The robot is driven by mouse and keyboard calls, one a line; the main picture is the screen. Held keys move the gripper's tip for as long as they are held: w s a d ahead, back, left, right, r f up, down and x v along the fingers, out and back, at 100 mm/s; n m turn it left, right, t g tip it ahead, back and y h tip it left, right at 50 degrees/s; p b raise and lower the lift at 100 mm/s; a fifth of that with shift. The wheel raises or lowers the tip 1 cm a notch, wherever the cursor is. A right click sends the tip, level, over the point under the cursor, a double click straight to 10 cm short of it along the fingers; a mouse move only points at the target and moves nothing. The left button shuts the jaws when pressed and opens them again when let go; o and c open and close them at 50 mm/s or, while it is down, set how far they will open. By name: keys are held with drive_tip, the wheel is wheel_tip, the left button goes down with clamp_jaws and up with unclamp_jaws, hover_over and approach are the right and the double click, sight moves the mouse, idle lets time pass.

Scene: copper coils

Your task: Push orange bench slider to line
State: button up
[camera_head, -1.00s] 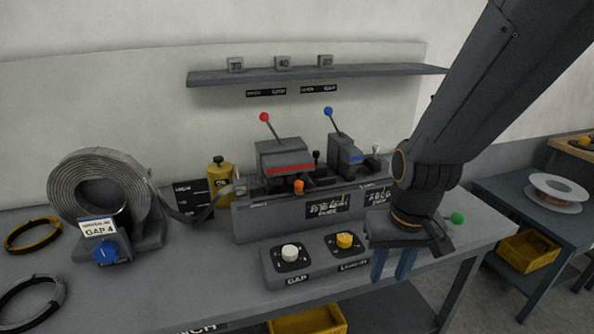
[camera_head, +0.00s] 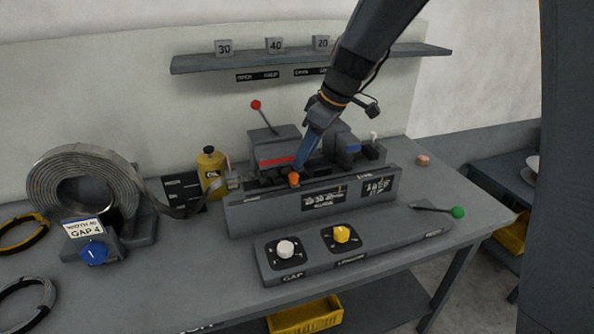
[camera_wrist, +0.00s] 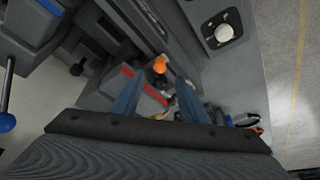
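The orange bench slider (camera_head: 293,179) is a small knob at the front of the dark bench machine (camera_head: 262,215), left of its middle. It also shows in the wrist view (camera_wrist: 160,64), ahead of and between my two blue fingers. My gripper (camera_head: 301,164) points down over the machine, with its fingertips close to the slider on its right side. In the wrist view my gripper (camera_wrist: 157,82) is open, with a clear gap between the fingers. I cannot tell whether a finger touches the slider. The target line cannot be made out.
A block with a red stripe (camera_head: 277,161) and a red-knobbed lever (camera_head: 256,105) stand behind the slider. A white knob (camera_head: 286,248) and a yellow knob (camera_head: 341,234) sit on the front panel. An oil can (camera_head: 210,172) and coil (camera_head: 84,180) stand left. A shelf (camera_head: 390,53) hangs above.

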sight(295, 174)
drive_tip(key=shift+p+x, duration=1.1)
drive_tip(key=shift+x, duration=2.7)
clamp_jaws()
